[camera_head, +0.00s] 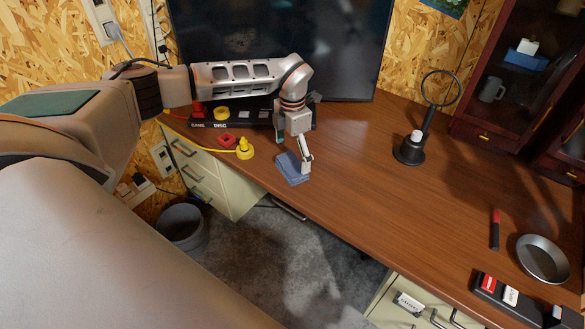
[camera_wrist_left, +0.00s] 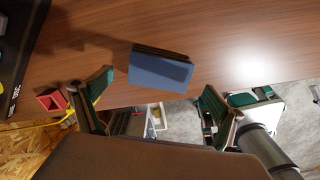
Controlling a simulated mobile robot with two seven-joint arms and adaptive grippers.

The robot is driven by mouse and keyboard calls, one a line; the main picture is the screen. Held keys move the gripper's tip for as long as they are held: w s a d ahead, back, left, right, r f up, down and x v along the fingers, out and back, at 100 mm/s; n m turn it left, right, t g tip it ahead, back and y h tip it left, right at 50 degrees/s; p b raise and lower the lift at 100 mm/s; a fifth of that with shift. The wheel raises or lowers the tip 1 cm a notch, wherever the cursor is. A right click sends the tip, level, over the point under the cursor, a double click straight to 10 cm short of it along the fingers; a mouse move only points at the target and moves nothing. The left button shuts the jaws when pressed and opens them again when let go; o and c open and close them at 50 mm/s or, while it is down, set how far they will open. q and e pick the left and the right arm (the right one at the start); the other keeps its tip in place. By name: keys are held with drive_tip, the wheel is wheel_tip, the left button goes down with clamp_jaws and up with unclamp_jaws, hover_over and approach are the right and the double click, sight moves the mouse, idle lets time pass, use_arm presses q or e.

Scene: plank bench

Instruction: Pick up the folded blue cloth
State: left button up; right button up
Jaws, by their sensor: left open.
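The folded blue cloth (camera_head: 291,170) lies on the brown desk (camera_head: 370,160) close to its front edge. In the left wrist view the cloth (camera_wrist_left: 160,69) appears as a flat blue block with a darker layered side. My left gripper (camera_head: 294,158) is above the cloth and hides part of it in the head view. In the left wrist view its two green-padded fingers (camera_wrist_left: 157,92) are spread apart with nothing between them, and the cloth shows just beyond the gap. I cannot tell how high the fingertips are. My right gripper is in neither view.
A red block (camera_head: 228,140) and a yellow piece (camera_head: 244,149) lie left of the cloth, before a labelled black box (camera_head: 225,117). A monitor (camera_head: 285,50) stands behind. A magnifier stand (camera_head: 410,150) is to the right. The desk between is clear.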

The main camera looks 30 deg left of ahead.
sight(292, 163)
use_arm(q)
wheel_tip(292, 163, down, 4)
drive_tip(key=shift+a+f, duration=0.1)
drive_tip(key=shift+f, duration=0.15)
drive_tip(key=c, duration=1.3)
drive_tip(key=shift+r, duration=0.1)
wheel_tip(292, 163, up, 20)
drive_tip(key=p, duration=0.1)
